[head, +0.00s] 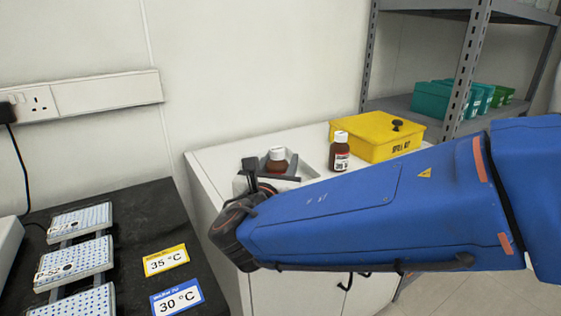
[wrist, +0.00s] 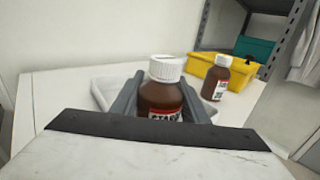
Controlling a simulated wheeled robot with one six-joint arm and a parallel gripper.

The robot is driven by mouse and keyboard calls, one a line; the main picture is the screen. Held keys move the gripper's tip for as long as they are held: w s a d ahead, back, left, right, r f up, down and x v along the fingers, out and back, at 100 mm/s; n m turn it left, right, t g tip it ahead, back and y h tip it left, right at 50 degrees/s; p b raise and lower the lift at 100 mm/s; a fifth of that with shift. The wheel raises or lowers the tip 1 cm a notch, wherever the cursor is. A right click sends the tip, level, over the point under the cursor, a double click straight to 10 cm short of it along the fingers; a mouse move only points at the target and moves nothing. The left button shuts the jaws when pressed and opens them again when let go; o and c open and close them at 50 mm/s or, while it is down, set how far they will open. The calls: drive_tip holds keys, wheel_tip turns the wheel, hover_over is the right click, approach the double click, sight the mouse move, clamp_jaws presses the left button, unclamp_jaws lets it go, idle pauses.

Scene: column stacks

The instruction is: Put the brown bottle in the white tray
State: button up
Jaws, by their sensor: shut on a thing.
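A brown bottle (wrist: 160,97) with a white ribbed cap and a red and white label stands between the fingers of my gripper (wrist: 163,88), which is shut on it. The same bottle shows in the head view (head: 277,163), upright, its lower part hidden by my gripper. The white tray (wrist: 103,92) lies on the white cabinet around and behind the held bottle in the wrist view. I cannot tell whether the bottle touches the tray. In the head view my arm hides most of the tray.
A second brown bottle (head: 340,154) stands upright to the right, near a yellow box (head: 372,142). A grey metal rack (head: 463,75) with teal boxes (head: 433,99) is behind. A dark bench (head: 130,220) with heating blocks (head: 76,262) is at left.

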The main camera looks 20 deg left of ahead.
drive_tip(key=o, duration=1.2)
drive_tip(key=shift+f, duration=0.1)
drive_tip(key=shift+c, duration=0.2)
drive_tip(key=s, duration=0.8)
drive_tip(key=s+d, duration=0.1)
drive_tip(key=s, duration=0.3)
drive_tip(key=shift+d, duration=0.1)
